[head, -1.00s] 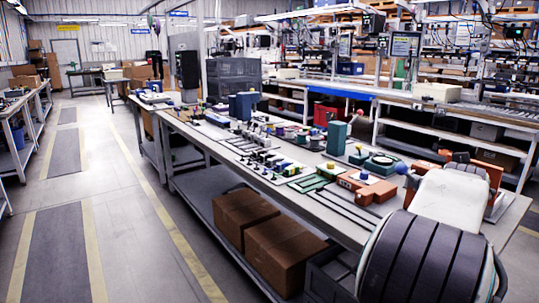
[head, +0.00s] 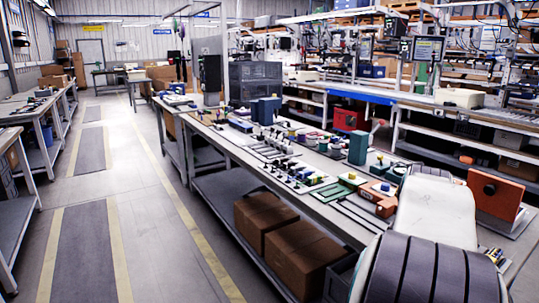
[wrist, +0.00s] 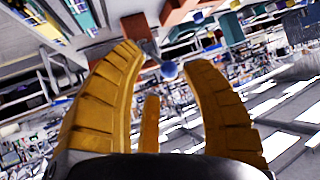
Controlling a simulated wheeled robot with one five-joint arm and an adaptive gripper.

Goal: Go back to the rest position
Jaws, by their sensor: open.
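In the head view my own arm fills the lower right, and my gripper is not visible there. The arm covers the near right end of the workbench (head: 345,222). The screwdriver balancer cannot be made out clearly.
The bench carries a green block (head: 359,145), a blue block (head: 268,110) and several small parts. An orange block (head: 495,195) stands right of my arm. Cardboard boxes (head: 265,220) sit on the lower shelf. The aisle floor (head: 150,200) at left is clear.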

